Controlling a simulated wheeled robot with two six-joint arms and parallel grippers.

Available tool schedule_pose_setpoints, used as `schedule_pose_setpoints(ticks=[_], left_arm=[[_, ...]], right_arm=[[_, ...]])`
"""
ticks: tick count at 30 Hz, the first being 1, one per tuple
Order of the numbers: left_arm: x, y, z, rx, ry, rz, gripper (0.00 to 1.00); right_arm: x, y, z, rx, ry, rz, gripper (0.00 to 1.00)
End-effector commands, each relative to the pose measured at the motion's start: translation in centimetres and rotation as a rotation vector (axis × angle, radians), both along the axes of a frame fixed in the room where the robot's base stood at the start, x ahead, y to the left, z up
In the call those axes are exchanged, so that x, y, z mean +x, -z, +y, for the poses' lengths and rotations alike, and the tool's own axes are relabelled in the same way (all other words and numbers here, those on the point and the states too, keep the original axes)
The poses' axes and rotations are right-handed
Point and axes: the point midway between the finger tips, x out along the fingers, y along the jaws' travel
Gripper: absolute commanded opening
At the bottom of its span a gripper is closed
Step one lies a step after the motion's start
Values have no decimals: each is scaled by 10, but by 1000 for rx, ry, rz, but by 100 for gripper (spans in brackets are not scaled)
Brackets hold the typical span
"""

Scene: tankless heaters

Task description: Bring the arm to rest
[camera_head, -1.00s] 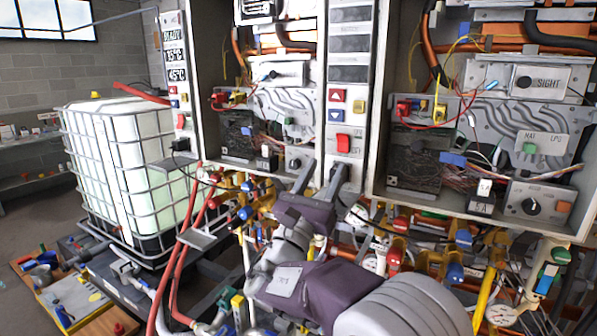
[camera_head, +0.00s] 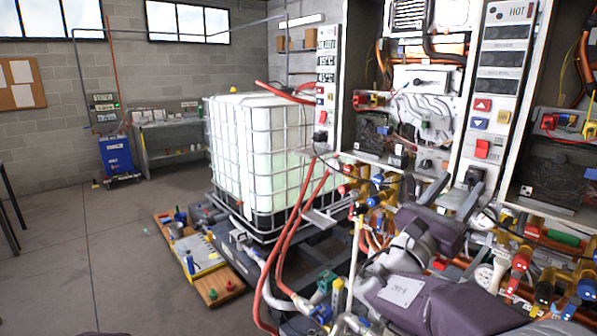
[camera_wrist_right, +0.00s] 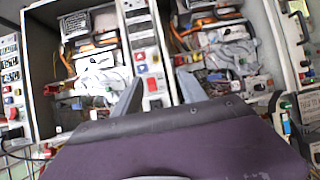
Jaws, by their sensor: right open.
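My right arm, with a purple wrist, comes in from the lower right of the head view. Its gripper (camera_head: 461,182) is open, with two grey fingers apart and nothing between them. The fingers point at the heater cabinets, just below the red switch (camera_head: 482,148) on the white control panel (camera_head: 494,105). In the right wrist view, the open fingers (camera_wrist_right: 160,84) point up over the purple wrist, one on each side of the panel (camera_wrist_right: 147,50). I cannot tell the gap between fingertips and panel. My left gripper is not in view.
Pipes and coloured valves (camera_head: 385,190) crowd the space below the cabinets. Red hoses (camera_head: 290,235) hang beside a white caged tank (camera_head: 258,155). A wooden board (camera_head: 222,290) with small parts lies on the floor. The floor (camera_head: 90,250) at left is open.

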Motion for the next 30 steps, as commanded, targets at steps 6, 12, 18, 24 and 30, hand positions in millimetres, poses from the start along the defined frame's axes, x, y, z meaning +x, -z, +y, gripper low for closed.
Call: schedule_pose_setpoints(ticks=[6,12,18,24,30], left_arm=[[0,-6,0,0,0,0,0],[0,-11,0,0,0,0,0],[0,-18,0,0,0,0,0],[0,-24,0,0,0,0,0],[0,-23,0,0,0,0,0]], right_arm=[[-20,39,-42,151,110,83,49],[-51,107,-79,413,219,165,49],[-116,221,-92,885,387,182,49],[-206,358,-9,1619,712,-115,49],[-213,413,98,2108,1053,-761,49]])
